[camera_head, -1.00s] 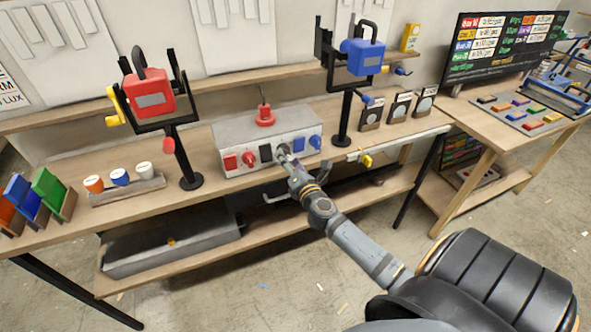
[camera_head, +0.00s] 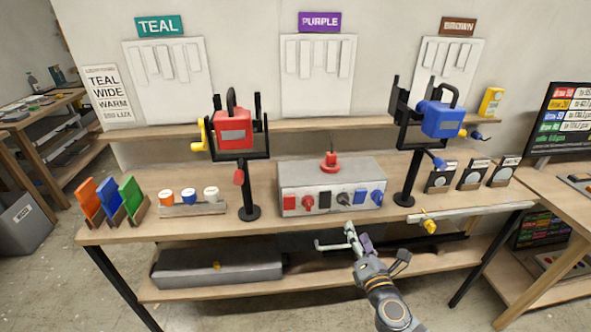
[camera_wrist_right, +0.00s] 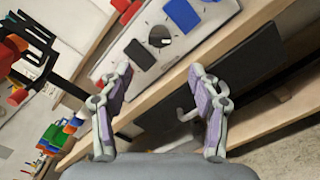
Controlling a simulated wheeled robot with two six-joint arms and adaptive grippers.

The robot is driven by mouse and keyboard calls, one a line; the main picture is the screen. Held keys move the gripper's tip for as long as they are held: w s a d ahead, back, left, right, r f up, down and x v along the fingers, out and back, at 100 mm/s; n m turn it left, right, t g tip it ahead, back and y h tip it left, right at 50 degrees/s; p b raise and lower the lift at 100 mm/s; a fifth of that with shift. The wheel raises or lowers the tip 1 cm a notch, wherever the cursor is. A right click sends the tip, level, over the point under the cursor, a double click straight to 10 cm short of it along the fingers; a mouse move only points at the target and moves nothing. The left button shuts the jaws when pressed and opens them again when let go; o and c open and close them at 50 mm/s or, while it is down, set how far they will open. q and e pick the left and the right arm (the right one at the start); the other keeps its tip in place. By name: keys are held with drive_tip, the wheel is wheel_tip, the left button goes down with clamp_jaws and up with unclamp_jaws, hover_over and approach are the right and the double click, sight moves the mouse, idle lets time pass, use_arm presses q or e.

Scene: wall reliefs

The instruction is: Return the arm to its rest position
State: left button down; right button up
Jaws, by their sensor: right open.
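My right gripper (camera_head: 356,238) is open and empty in front of the workbench, below the front edge of its top. In the right wrist view its two fingers (camera_wrist_right: 160,75) are spread apart with nothing between them. Beyond them is the grey control box (camera_head: 330,174), with a dark round knob (camera_wrist_right: 160,37) and red and blue switches on its front. The gripper is apart from the box. My left gripper is not in view.
The workbench top (camera_head: 290,222) lies above a lower shelf with a long grey case (camera_head: 218,269). A red lamp (camera_head: 234,131) and a blue lamp (camera_head: 440,120) stand on black posts. A yellow-handled part (camera_head: 430,226) hangs at the front edge. Floor in front is open.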

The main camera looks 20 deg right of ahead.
drive_tip(key=s+f+n+g+y, duration=0.1)
drive_tip(key=s+f+n+g, duration=0.15)
drive_tip(key=f+n, duration=0.75)
drive_tip(key=s+f+n+g+y, duration=0.15)
drive_tip(key=s+f+n, duration=0.25)
drive_tip(key=f+n, duration=0.65)
drive_tip(key=s+f+n+g, duration=0.3)
drive_tip(key=f+n, duration=0.4)
drive_tip(key=f, duration=0.7)
drive_tip(key=s+a+f+n+g, duration=0.2)
drive_tip(key=s+f+n, duration=0.4)
drive_tip(key=s, duration=0.3)
drive_tip(key=s+a+f+n+g, duration=0.2)
drive_tip(key=s+f+n+g, duration=0.2)
drive_tip(key=s, duration=0.6)
drive_tip(key=s+a+f+n+g, duration=0.2)
drive_tip(key=s+f+n+g, duration=0.1)
drive_tip(key=s+f+n, duration=0.6)
drive_tip(key=shift+s+a+n+y, duration=0.25)
drive_tip(key=shift+n+y, duration=0.1)
drive_tip(key=shift+n, duration=0.5)
